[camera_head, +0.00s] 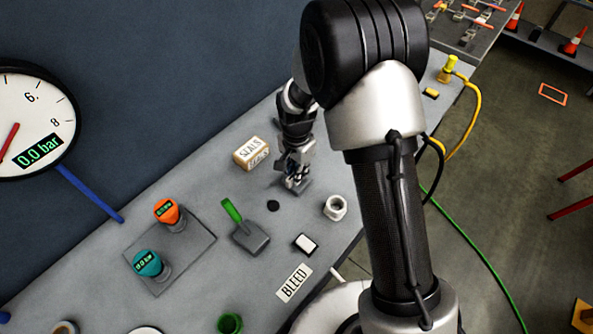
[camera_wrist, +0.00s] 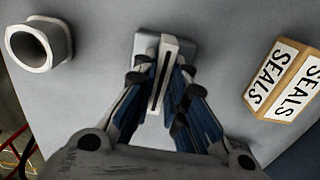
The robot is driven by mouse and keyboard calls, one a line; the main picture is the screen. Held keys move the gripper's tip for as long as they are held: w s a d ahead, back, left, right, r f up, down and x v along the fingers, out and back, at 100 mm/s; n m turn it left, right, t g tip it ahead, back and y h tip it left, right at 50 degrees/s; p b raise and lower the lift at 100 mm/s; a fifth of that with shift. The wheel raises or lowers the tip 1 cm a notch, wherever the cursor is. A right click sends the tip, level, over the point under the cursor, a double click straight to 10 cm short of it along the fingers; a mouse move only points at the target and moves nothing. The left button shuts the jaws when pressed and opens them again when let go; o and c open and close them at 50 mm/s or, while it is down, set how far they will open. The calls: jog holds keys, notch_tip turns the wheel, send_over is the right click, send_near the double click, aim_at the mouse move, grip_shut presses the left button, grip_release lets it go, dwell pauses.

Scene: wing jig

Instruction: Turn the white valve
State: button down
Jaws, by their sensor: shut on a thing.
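The white valve (camera_wrist: 169,44) shows in the wrist view as a pale upright bar with a dark slot, on a small light base plate. My gripper (camera_wrist: 162,80) has one finger on each side of the bar and is shut on it. In the head view my gripper (camera_head: 292,180) points down at the table right of the SEALS box. There it hides most of the valve, and only part of a grey base shows beside the fingers.
The SEALS box (camera_head: 251,152) and a white hollow nut (camera_head: 335,207) stand close to my gripper. A big dial (camera_head: 33,118) reads 0.0 bar.

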dwell(0.4)
jog(key=c, duration=1.6)
grip_release()
notch_tip(320, 180, up, 12)
jog(key=shift+r, duration=0.1)
jog(key=s+d+r+n+t, duration=0.1)
jog(key=s+d+r+n, duration=0.2)
jog(key=r, duration=0.5)
jog(key=s+d+r+n+t+b, duration=0.1)
jog(key=s+d+r+n, duration=0.2)
jog(key=s, duration=0.8)
jog(key=s+d+r+n+t+b, duration=0.1)
jog(key=s+d+r+n+t, duration=0.1)
jog(key=s, duration=0.9)
jog(key=shift+d+r+n+t, duration=0.3)
jog(key=shift+d+r+n, duration=0.25)
jog(key=shift+d, duration=0.5)
